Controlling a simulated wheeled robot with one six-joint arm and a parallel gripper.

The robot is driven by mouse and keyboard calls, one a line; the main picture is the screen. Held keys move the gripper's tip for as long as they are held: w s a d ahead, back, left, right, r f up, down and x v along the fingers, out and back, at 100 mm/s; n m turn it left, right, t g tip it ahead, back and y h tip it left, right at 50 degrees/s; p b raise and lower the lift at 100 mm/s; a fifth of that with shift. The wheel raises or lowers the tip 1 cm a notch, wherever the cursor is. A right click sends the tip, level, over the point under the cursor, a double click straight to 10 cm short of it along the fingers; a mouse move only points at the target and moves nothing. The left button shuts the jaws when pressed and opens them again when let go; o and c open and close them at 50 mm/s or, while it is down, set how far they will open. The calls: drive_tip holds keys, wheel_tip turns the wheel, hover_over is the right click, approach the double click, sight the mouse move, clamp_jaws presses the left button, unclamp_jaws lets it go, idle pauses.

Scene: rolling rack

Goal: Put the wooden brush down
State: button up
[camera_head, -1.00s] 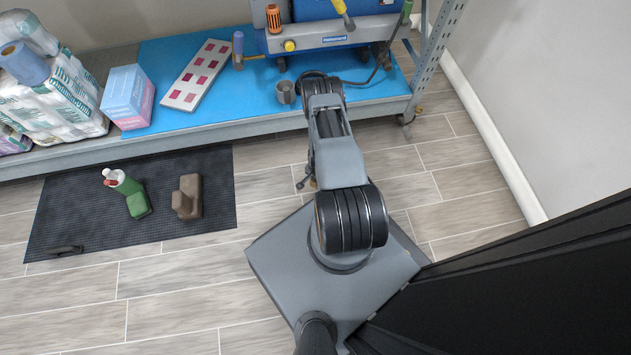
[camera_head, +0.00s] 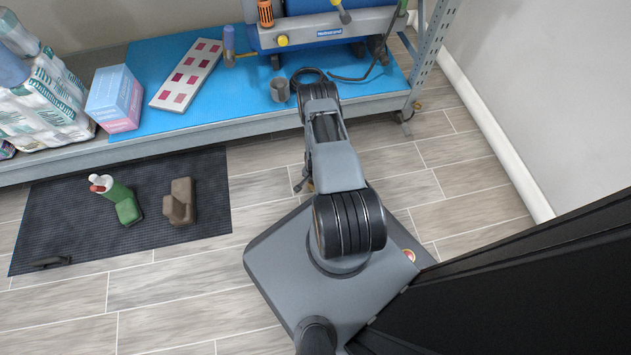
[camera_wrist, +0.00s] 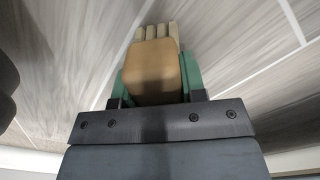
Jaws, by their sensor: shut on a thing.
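In the wrist view, the wooden brush (camera_wrist: 153,72) is a tan block with pale bristle tufts at its far end. My gripper (camera_wrist: 153,85) is shut on it, with a green finger on each side. Wood-look floor shows behind and below the brush in that view. In the head view, my arm hides most of the gripper and the brush. I cannot tell how far the brush is above the floor.
A blue-topped shelf (camera_head: 180,118) holds a box (camera_head: 115,98), a swatch card (camera_head: 186,76), a hammer (camera_head: 231,45), a grey mug (camera_head: 280,90) and a blue machine. A black mat (camera_head: 75,225) on the floor bears a green bottle (camera_head: 121,200) and a brown block (camera_head: 180,202). A wall stands right.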

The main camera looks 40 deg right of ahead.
drive_tip(key=shift+f, duration=0.2)
drive_tip(key=o, duration=1)
drive_tip(key=shift+r, duration=0.1)
wheel_tip(320, 180, up, 12)
drive_tip(key=p, duration=0.5)
drive_tip(key=w+a+r+n, duration=0.2)
drive_tip(key=w+r, duration=0.1)
drive_tip(key=r, duration=0.6)
drive_tip(key=w+a+r+n+t, duration=0.1)
drive_tip(key=w+a+r+n, duration=0.1)
drive_tip(key=r, duration=0.7)
drive_tip(key=w+a+r+n, duration=0.2)
drive_tip(key=w+r, duration=0.1)
drive_tip(key=r, duration=0.7)
drive_tip(key=s+a+r+n, duration=0.2)
drive_tip(key=s+a+r, duration=0.1)
drive_tip(key=r, duration=0.4)
drive_tip(key=s+a+r+n+t, duration=0.1)
drive_tip(key=s+a+r+n, duration=0.2)
drive_tip(key=s+r, duration=0.3)
drive_tip(key=s+a+r+n, duration=0.3)
drive_tip(key=s+a+r, duration=0.2)
drive_tip(key=r, duration=0.3)
drive_tip(key=shift+s+a+r+t+p, duration=0.1)
drive_tip(key=shift+s+r+t+p, duration=0.15)
drive_tip(key=shift+t+p, duration=0.05)
